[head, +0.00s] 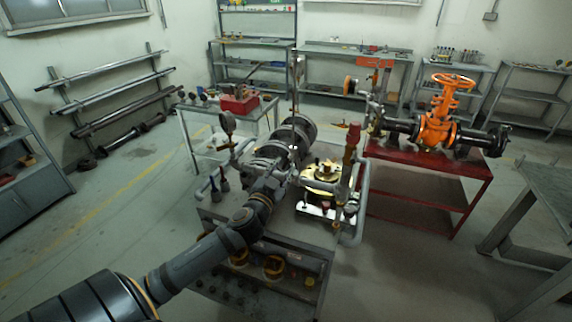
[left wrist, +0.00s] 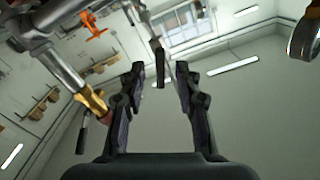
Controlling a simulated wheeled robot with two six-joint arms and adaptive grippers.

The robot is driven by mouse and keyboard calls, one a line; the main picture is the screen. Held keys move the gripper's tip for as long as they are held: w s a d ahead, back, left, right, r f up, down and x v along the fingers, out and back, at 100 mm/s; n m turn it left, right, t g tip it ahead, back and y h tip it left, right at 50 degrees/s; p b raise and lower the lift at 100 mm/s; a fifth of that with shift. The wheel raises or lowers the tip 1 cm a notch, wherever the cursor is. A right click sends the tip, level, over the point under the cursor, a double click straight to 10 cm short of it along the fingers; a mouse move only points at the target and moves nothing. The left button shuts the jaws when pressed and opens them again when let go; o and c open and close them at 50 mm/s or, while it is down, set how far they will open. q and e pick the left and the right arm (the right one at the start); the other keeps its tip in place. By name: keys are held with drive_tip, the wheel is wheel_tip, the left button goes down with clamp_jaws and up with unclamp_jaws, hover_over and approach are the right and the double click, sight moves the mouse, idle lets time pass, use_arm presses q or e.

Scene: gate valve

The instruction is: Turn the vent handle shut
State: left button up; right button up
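My left gripper (head: 289,160) reaches over the cart in the middle of the head view, among grey pipes and dark round flanges. In the left wrist view my left gripper (left wrist: 160,72) is open, its two dark fingers apart. A slim dark bar (left wrist: 158,66), possibly the vent handle, shows between the fingertips. I cannot tell whether it lies within their reach. A brass fitting (left wrist: 93,101) with a small dark lever (left wrist: 82,136) is left of the fingers. In the head view the vent handle cannot be made out clearly. My right gripper is not in view.
A pressure gauge (head: 227,121) and a red-topped upright fitting (head: 352,138) rise from the cart (head: 280,243). An orange gate valve (head: 439,126) stands on a red table (head: 420,187) to the right. Open floor lies left of the cart.

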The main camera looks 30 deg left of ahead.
use_arm(q)
drive_tip(key=shift+p+x, duration=0.35)
drive_tip(key=shift+x, duration=1.15)
clamp_jaws()
